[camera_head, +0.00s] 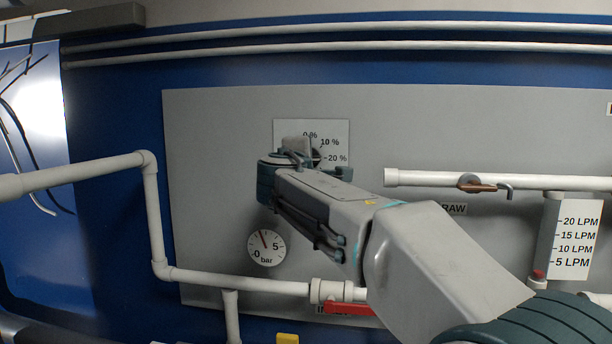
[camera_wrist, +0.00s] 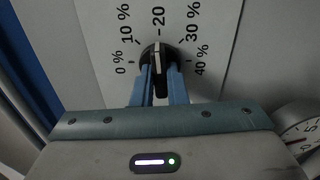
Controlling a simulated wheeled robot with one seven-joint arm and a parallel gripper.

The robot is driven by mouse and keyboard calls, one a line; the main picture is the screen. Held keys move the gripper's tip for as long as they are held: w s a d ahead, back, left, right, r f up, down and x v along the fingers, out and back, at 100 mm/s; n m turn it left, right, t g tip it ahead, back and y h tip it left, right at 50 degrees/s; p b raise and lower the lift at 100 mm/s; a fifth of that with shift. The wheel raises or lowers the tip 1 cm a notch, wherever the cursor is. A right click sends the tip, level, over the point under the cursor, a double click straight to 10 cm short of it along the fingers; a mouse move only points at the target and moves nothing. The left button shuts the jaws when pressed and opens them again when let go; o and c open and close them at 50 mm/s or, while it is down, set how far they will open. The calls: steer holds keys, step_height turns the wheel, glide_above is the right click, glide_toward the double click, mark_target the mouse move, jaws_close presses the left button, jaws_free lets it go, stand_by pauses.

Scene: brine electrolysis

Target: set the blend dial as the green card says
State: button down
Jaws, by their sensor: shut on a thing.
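The blend dial (camera_wrist: 161,52) is a black knob on a white scale plate (camera_wrist: 100,45) marked 0 to 40 % in the wrist view. Its pale pointer line appears to stand roughly upright, toward the 20 mark. My gripper (camera_wrist: 160,76) has its two blue fingers on either side of the knob's grip, shut on it. The green card is not visible in either view.
A pressure gauge (camera_head: 266,247) sits below the dial; it also shows at the wrist view's right edge (camera_wrist: 303,133). White pipes (camera_head: 230,284) run along the grey panel. A red valve handle (camera_head: 347,309) lies below my arm. A flow scale (camera_head: 575,236) stands at right.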

steer(key=shift+m, duration=0.3)
stand_by(0.4)
steer(key=c, duration=1.4)
jaws_free()
steer(key=shift+c, duration=0.2)
steer(key=shift+s+b, duration=0.1)
steer(key=shift+b, duration=0.2)
steer(key=s+a+b, duration=0.2)
steer(key=s, duration=1.1)
steer(key=shift+s+a, duration=0.2)
steer(key=shift+a, duration=0.15)
